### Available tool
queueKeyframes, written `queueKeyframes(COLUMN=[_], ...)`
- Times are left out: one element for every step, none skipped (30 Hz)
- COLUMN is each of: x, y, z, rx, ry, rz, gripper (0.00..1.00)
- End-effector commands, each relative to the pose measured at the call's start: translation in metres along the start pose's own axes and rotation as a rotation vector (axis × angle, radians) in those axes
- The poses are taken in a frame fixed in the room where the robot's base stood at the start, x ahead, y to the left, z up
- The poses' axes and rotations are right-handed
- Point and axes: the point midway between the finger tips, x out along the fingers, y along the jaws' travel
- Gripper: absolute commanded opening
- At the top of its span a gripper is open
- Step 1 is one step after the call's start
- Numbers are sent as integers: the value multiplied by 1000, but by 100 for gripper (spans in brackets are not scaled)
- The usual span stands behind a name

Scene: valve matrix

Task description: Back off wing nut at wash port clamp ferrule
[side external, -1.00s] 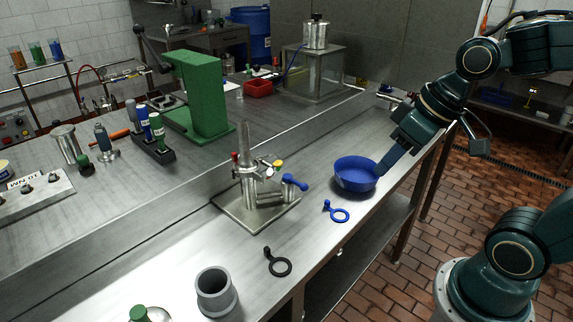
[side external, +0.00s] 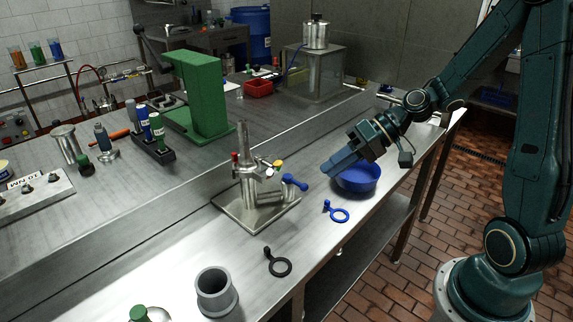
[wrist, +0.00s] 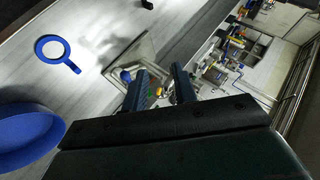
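The steel valve assembly (side external: 250,180) stands on a square metal plate (side external: 238,222) on the bench, with a clear upright cylinder and red, yellow and blue fittings. Its blue handle (side external: 294,182) sticks out at the right; a blue fitting (wrist: 125,76) also shows in the wrist view. The wing nut and clamp ferrule are too small to tell apart.
The blue bowl (side external: 360,186) is close by my gripper. A blue ring with a handle (side external: 340,215), a black ring (side external: 279,268) and a grey cup (side external: 215,296) lie along the bench's front. A green press (side external: 205,95) stands behind. Bench between the assembly and blue ring is clear.

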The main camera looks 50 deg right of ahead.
Motion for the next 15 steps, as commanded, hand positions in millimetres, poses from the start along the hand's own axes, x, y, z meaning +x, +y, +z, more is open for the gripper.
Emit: queueKeyframes(x=[1, 1, 0, 0, 0, -2, -2, -4, -5, -6, -8, -9, -10, -11, -12], y=[8, 10, 15, 18, 21, 26, 29, 32, 36, 39, 42, 45, 47, 49, 51], z=[-4, -7, -11, -14, -17, -21, -24, -26, -30, -32, -34, -37, -38, -39, -41], rx=[37, 55, 78, 96, 115, 138, 155, 170, 190, 204, 217, 232, 242, 250, 259], ry=[26, 44, 67, 87, 106, 132, 151, 169, 194, 210, 226, 245, 257, 267, 280], rz=[-32, -52, -78, -96, -114, -138, -156, -171, -190, -204, -215, -230, -238, -246, -254], gripper=[28, 28, 28, 28, 28, 28, 28, 28, 28, 28, 28, 28, 28, 28, 28])
